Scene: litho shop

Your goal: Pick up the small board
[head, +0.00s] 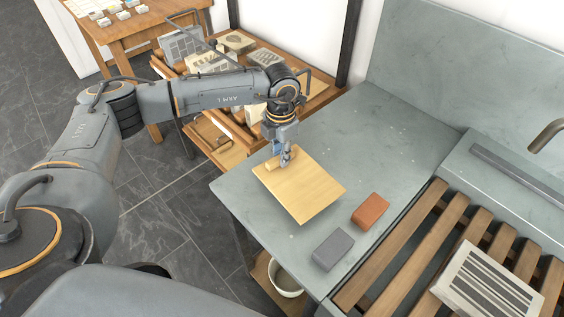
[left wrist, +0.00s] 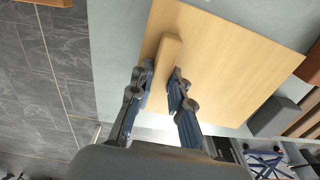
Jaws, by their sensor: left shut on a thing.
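The small board (head: 306,188) is a flat, square, light-wood panel over the grey stone counter, near its left edge. A wooden grip bar (head: 272,164) runs along its top near one edge. My left gripper (head: 286,158) comes down on this bar from above. In the left wrist view the two fingers of the left gripper (left wrist: 160,88) stand on either side of the bar (left wrist: 166,62), shut on it, with the board (left wrist: 225,65) spreading out beyond. I cannot tell whether the board touches the counter. My right gripper is not in view.
A red-brown block (head: 370,209) and a grey block (head: 333,249) lie on the counter (head: 400,135) just right of the board. A slatted wooden rack (head: 400,240) holds a striped plate (head: 486,283). A wooden shelf unit with stones stands behind my left arm.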

